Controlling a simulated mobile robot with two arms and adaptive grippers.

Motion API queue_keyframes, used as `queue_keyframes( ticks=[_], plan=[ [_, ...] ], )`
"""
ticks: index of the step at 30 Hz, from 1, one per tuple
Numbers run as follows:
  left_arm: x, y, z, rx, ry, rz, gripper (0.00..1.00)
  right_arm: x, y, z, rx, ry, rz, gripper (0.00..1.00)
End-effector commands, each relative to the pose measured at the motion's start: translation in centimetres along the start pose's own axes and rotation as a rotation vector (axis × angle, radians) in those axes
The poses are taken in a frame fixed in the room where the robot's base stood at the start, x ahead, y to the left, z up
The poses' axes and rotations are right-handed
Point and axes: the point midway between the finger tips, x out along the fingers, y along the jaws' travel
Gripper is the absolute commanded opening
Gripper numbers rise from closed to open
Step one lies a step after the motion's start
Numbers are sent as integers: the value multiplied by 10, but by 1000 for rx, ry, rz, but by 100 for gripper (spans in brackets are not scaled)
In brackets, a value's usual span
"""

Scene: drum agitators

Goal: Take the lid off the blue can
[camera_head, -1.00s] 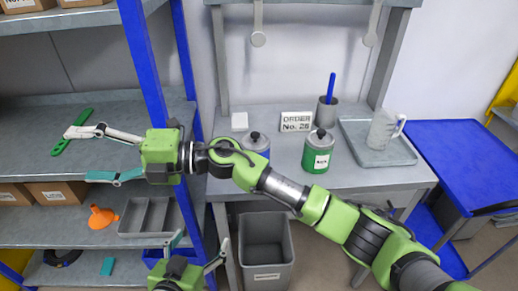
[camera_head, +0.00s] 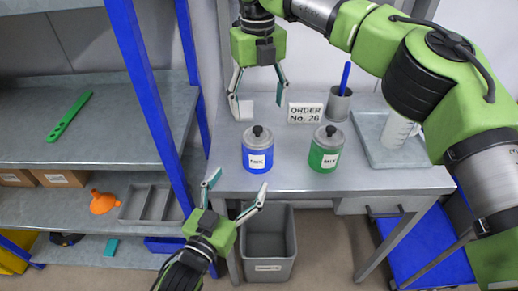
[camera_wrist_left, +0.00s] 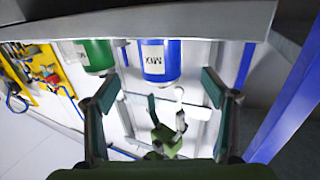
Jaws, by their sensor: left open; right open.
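The blue can (camera_head: 257,158) stands upright on the grey workbench with its grey lid (camera_head: 257,138) and black knob on. Its label reads MIX. My right gripper (camera_head: 258,108) hangs open and empty behind and above the can, fingers pointing down. My left gripper (camera_head: 238,184) is open and empty in front of the bench edge, below the can in the head view. In the left wrist view the blue can (camera_wrist_left: 160,62) shows between the open fingers, some way off, and my right gripper (camera_wrist_left: 168,118) shows beyond it.
A green can (camera_head: 325,155) with a similar lid stands right of the blue one. Behind are an order sign (camera_head: 305,113) and a grey cup (camera_head: 339,105) with a blue stick. A tray (camera_head: 375,150) holds a clear jug. A grey bin (camera_head: 268,246) stands below the bench edge.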

Motion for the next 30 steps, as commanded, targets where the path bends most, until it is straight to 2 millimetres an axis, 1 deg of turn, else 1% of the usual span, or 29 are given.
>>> queue_keyframes(
  ticks=[12,15,18,21,24,30],
  plan=[
    [78,0,-1,1,0,-1,78,1,2,0,-3,0,5,69],
    [96,0,-1,0,0,-1,78,1,2,0,-3,0,5,69],
    [109,0,0,1,-1,-1,78,1,2,0,-3,0,5,69],
    [118,0,0,1,0,-1,78,1,2,0,-3,0,5,69],
    [123,0,0,1,-1,0,78,1,2,0,-3,0,5,69],
    [125,0,0,1,-1,0,78,1,2,0,-3,0,5,69]
  ],
)
